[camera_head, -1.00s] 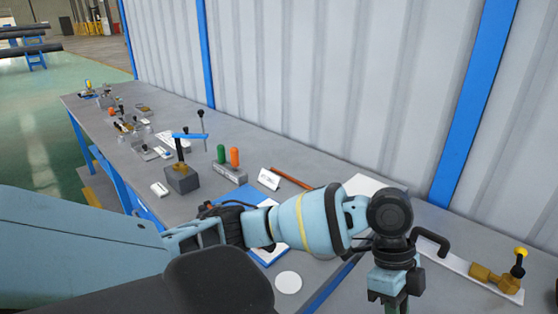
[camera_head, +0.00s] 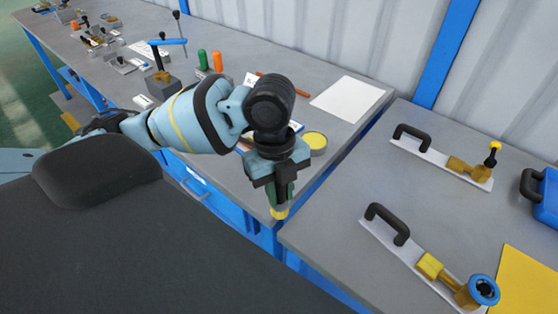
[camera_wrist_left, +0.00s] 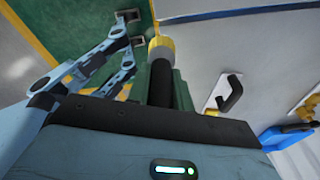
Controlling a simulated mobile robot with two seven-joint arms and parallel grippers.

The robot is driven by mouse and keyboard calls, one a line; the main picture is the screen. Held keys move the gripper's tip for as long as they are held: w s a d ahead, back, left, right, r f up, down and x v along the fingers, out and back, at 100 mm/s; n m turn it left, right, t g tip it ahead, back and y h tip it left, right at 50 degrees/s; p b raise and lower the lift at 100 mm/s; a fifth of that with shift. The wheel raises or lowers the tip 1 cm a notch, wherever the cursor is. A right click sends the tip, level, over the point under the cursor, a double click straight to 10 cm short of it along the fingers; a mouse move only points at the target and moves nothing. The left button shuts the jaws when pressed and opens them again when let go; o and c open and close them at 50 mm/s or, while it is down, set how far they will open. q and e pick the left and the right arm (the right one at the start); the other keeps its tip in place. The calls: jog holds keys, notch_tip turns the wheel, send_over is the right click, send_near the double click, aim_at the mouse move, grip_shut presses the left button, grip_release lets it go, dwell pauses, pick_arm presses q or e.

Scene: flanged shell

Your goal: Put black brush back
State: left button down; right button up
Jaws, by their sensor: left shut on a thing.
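My left gripper (camera_head: 281,195) hangs pointing down over the near edge of the workbench, by the gap between the two benches. In the left wrist view its green fingers (camera_wrist_left: 163,82) are shut on the black brush (camera_wrist_left: 163,58), a black shaft with a yellow and pale end. The brush's yellow end (camera_head: 279,213) also shows below the fingers in the head view. A green handle (camera_head: 203,60) and an orange handle (camera_head: 217,62) stand upright at the back; my arm hides most of their block. My right gripper is not in view.
A yellow disc (camera_head: 315,140) and a white sheet (camera_head: 347,98) lie on the left bench. A blue-topped fixture (camera_head: 163,60) stands behind my arm. The right bench (camera_head: 330,220) holds two black-handled plates (camera_head: 425,150) (camera_head: 400,240), a blue case (camera_head: 545,195) and a yellow sheet (camera_head: 530,280).

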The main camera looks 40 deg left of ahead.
pick_arm(q)
jog(key=w+a+f, duration=0.1)
jog(key=w+a, duration=0.6)
jog(key=w, duration=0.4)
jog(key=shift+a+f+b, duration=0.15)
jog(key=shift+a+b, duration=0.05)
jog(key=shift+b, duration=0.2)
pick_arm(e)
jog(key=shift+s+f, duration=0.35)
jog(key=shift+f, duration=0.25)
pick_arm(q)
jog(key=shift+w+a+f, duration=0.15)
jog(key=shift+w+f, duration=0.05)
jog(key=shift+f, duration=0.7)
jog(key=shift+w+a+f, duration=0.1)
jog(key=shift+w+f, duration=0.05)
jog(key=shift+f, duration=0.7)
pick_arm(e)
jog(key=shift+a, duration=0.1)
pick_arm(q)
jog(key=shift+f, duration=0.2)
jog(key=c, duration=1.3)
grip_release()
jog(key=shift+o, duration=0.2)
jog(key=shift+r, duration=0.1)
